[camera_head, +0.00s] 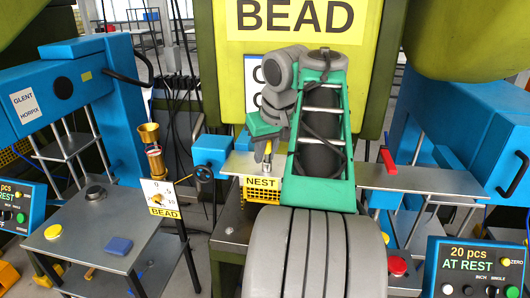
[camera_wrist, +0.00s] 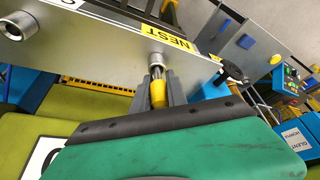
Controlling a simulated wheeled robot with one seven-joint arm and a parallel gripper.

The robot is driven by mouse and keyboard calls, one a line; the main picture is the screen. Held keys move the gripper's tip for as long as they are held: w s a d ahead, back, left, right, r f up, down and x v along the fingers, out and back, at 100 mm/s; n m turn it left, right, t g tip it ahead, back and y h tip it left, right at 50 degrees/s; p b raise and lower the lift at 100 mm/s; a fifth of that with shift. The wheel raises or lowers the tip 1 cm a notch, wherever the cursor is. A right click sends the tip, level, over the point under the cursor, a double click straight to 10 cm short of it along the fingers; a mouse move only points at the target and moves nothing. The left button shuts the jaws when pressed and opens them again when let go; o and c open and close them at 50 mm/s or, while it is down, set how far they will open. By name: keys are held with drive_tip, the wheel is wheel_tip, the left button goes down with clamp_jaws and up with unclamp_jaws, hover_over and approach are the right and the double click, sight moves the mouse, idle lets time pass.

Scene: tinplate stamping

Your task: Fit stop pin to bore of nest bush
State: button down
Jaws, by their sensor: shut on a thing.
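My gripper (camera_wrist: 159,92) is shut on the stop pin, whose yellow body (camera_wrist: 158,95) shows between the grey fingers in the wrist view. In the head view my gripper (camera_head: 265,153) points down just above the NEST sign (camera_head: 262,182), with a little yellow of the pin showing; the bush is not clear there.
A red handle (camera_head: 388,161) is at right.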

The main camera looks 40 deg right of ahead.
drive_tip(key=c, duration=1.2)
unclamp_jaws()
drive_tip(key=shift+c, duration=0.2)
drive_tip(key=p+v, duration=0.5)
drive_tip(key=v, duration=0.2)
drive_tip(key=shift+s+r, duration=0.2)
drive_tip(key=shift+r, duration=0.15)
